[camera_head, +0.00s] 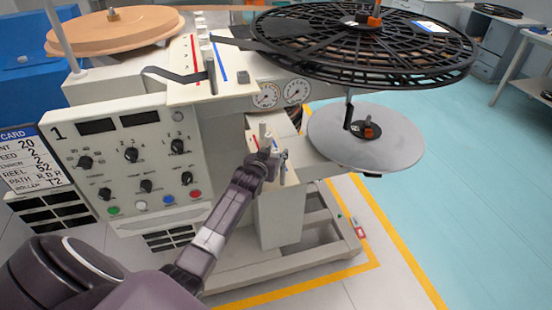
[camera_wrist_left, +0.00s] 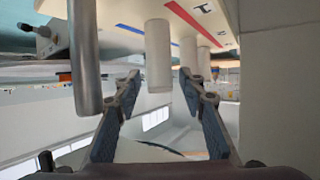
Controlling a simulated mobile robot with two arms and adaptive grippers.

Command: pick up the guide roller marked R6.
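My left gripper (camera_head: 270,160) reaches the small lower panel (camera_head: 254,125) on the machine's side. A pale roller (camera_head: 263,131) stands just behind the gripper. In the left wrist view the gripper (camera_wrist_left: 160,82) is open, its two fingers apart. A white roller (camera_wrist_left: 158,50) shows between the fingers, with no finger visibly touching it. More white rollers (camera_wrist_left: 188,55) are behind it to the right, and a grey metal post (camera_wrist_left: 84,60) is nearer on the left. No R6 mark is readable on any roller. My right gripper is out of view.
A large black reel (camera_head: 440,50) overhangs the machine at upper right, with a grey disc (camera_head: 390,140) below it. The control panel (camera_head: 125,165) is left of my arm. An upper panel (camera_head: 205,88) carries other rollers. The blue-green floor at right is mostly clear.

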